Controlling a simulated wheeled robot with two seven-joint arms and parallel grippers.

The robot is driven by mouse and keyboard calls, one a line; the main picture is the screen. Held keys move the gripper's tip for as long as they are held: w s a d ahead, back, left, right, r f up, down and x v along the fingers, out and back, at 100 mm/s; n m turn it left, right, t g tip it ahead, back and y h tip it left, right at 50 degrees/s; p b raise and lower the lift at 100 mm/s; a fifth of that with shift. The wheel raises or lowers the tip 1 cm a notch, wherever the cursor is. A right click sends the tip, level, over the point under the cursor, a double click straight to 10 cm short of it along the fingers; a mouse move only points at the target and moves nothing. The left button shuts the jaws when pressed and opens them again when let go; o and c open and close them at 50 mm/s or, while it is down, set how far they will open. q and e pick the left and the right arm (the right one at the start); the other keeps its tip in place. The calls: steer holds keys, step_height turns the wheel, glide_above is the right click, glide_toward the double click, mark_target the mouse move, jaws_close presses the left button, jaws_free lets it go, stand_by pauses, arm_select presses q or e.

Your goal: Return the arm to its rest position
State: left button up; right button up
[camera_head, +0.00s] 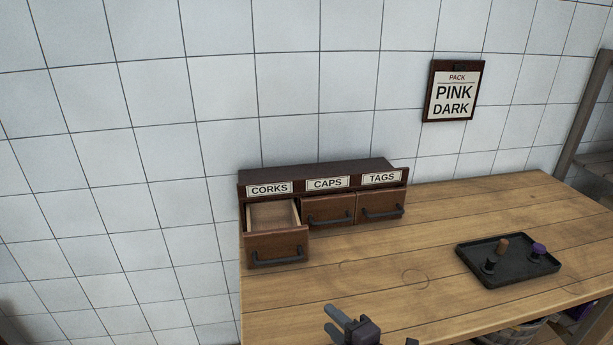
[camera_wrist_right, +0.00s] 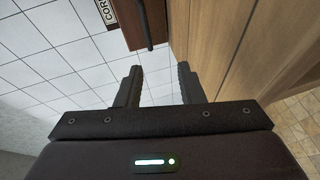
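My right gripper (camera_head: 336,324) shows at the bottom of the head view, over the front left part of the table. In the right wrist view its two fingers (camera_wrist_right: 158,82) stand apart with nothing between them, so it is open and empty. The CORKS drawer (camera_head: 276,249) of the small wooden cabinet (camera_head: 318,171) is pulled out, and the part of its inside that shows looks empty. The CAPS drawer (camera_head: 328,211) and the TAGS drawer (camera_head: 381,205) are shut. The gripper is in front of the cabinet and apart from it. My left gripper is not in view.
The wooden table (camera_head: 400,255) is bare between cabinet and tray. A black tray (camera_head: 515,278) at the right holds a brown cork (camera_head: 502,246), a purple-topped piece (camera_head: 538,249) and dark pieces. A sign (camera_head: 454,91) reads PACK PINK DARK. A basket (camera_head: 515,334) stands below the table edge.

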steer(key=shift+s+d+r+m, duration=0.15)
steer(key=shift+s+m, duration=0.1)
steer(key=shift+m, duration=0.25)
steer(key=shift+w+a+f+m+h, duration=0.1)
steer(key=shift+f+m+h, duration=0.05)
steer(key=shift+m+h, duration=0.3)
steer(key=shift+w+a+f+m+h, duration=0.1)
steer(key=shift+f+m+h, duration=0.05)
steer(key=shift+m+h, duration=0.25)
steer(key=shift+s+d+f+m+g+h, duration=0.15)
steer(key=shift+m+g+h, duration=0.15)
steer(key=shift+m, duration=0.35)
steer(key=s+d+f+m+g+h, duration=0.25)
steer(key=s+d+m+g, duration=0.25)
steer(key=s+d+m, duration=0.3)
steer(key=s+d+f+m+g+h, duration=0.2)
steer(key=s+d+m+g+h, duration=0.25)
steer(key=s+m, duration=0.55)
step_height(320, 180, down, 29)
steer(key=s, duration=0.2)
steer(key=s+d+f+g, duration=0.1)
steer(key=s+d+f, duration=0.1)
steer(key=s+f, duration=0.7)
steer(key=s+d+f+n+g, duration=0.1)
steer(key=s+d+f, duration=0.1)
steer(key=s+f, duration=0.7)
steer(key=shift+s+y, duration=0.35)
steer(key=shift+s, duration=0.6)
steer(key=shift+d, duration=0.15)
